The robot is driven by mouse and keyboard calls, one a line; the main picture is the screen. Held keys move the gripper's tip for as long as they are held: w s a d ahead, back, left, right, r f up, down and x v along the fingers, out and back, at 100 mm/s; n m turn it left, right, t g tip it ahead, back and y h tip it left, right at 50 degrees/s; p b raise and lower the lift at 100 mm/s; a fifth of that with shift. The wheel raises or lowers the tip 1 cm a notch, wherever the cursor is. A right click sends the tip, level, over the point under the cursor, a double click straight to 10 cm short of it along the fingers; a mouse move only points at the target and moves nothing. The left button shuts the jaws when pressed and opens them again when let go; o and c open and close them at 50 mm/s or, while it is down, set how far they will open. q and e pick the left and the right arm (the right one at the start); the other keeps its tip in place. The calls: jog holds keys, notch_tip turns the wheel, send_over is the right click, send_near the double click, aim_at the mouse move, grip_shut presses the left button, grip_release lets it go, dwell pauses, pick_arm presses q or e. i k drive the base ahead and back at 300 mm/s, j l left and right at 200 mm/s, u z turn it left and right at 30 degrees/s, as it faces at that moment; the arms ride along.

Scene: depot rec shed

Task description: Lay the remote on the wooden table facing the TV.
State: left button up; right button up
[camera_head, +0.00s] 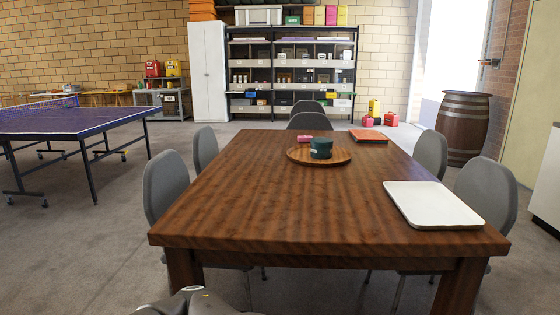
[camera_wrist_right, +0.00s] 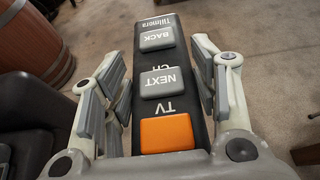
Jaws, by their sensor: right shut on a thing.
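The wooden table (camera_head: 270,205) stands in the middle of the head view, its near edge facing me. In the right wrist view my right gripper (camera_wrist_right: 160,72) is shut on the remote (camera_wrist_right: 184,62). The remote is long and dark with two grey buttons, BACK and NEXT, and an orange button nearest the palm. Its lettering reads upside down in this view. Grey floor shows behind the remote, not tabletop. The right gripper and remote do not show in the head view. My left gripper is in neither view. I see no TV.
On the table are a white tray (camera_head: 432,207) at right, a round wooden tray (camera_head: 300,156) with a green tin (camera_head: 321,148) and pink item, and a reddish book (camera_head: 368,136). Grey chairs surround the table. The near left and middle tabletop is clear. A barrel (camera_head: 463,127) stands right.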

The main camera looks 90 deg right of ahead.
aim_at(341, 222)
jog(key=k+l+z, duration=0.1)
jog(key=z, duration=1.6)
